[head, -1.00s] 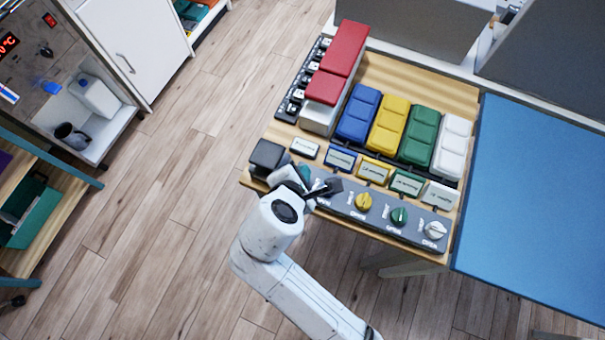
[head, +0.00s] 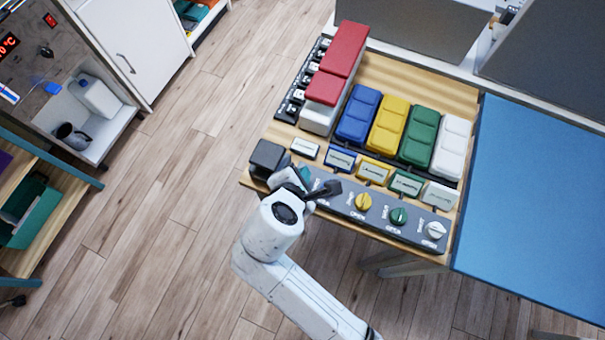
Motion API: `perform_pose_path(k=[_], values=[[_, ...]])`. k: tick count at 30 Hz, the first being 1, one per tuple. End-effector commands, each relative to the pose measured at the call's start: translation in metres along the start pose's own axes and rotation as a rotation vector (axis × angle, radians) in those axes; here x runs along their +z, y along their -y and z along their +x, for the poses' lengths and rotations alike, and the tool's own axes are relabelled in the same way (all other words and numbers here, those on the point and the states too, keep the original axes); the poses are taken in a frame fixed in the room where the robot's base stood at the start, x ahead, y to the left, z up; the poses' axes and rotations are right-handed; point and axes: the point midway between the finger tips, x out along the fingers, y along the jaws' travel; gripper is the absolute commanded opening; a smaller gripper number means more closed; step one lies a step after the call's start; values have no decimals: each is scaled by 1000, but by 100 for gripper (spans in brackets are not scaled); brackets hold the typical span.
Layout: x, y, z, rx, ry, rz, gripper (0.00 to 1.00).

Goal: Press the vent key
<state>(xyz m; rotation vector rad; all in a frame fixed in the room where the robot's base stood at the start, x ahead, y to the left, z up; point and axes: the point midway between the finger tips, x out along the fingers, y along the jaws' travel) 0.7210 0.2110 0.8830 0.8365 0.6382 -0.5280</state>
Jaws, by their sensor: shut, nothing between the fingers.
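A grey control strip (head: 380,219) runs along the front edge of the wooden table. It carries a yellow knob (head: 363,202), a green knob (head: 398,216) and a white knob (head: 435,230), with small printing too fine to read. My gripper (head: 333,187) is shut and empty over the left part of the strip, left of the yellow knob. My wrist and gripper hide that part of the strip. I cannot tell which part is the vent key, or whether the fingertips touch the strip.
Label plates, such as the blue one (head: 341,158), stand behind the strip. Behind them are blue (head: 358,115), yellow, green and white padded blocks and a red-topped stack (head: 344,48). A dark box (head: 267,157) sits at the left corner. A blue couch (head: 540,210) adjoins on the right.

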Motion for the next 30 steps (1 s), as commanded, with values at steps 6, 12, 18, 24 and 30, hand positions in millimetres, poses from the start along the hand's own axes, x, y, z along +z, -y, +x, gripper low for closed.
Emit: perform_pose_path(k=[6,12,18,24,30], values=[[0,0,0,0,0,1,0],[0,0,1,0,0,1,0],[-1,2,2,0,0,1,0],[-2,3,4,0,0,1,0],[-4,4,6,0,1,1,0]])
